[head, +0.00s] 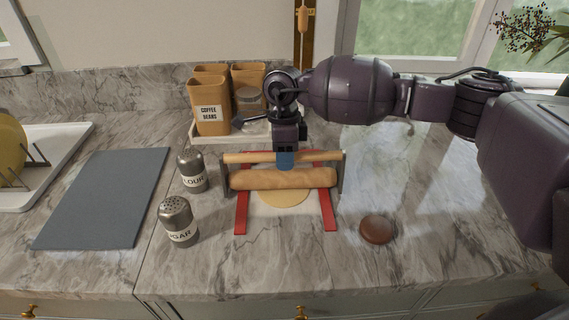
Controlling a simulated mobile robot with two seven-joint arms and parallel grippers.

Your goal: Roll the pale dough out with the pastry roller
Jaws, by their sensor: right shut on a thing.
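The pastry roller (300,179) is a wooden cylinder between two dark end plates, with a thinner wooden handle bar behind it. My right gripper (286,158) comes down from above and is shut on the handle bar. The pale dough (284,198) is a flat, round sheet under the roller; its front edge shows and its back part is hidden. Two red strips (329,212) run along the left and right of the dough, and the roller spans across them. My left gripper is not in view.
The flour shaker (192,172) and sugar shaker (178,222) stand left of the roller. A brown round object (376,229) lies at the right. A grey board (105,198) lies farther left. Coffee canisters (209,107) stand on a tray behind. The front counter is clear.

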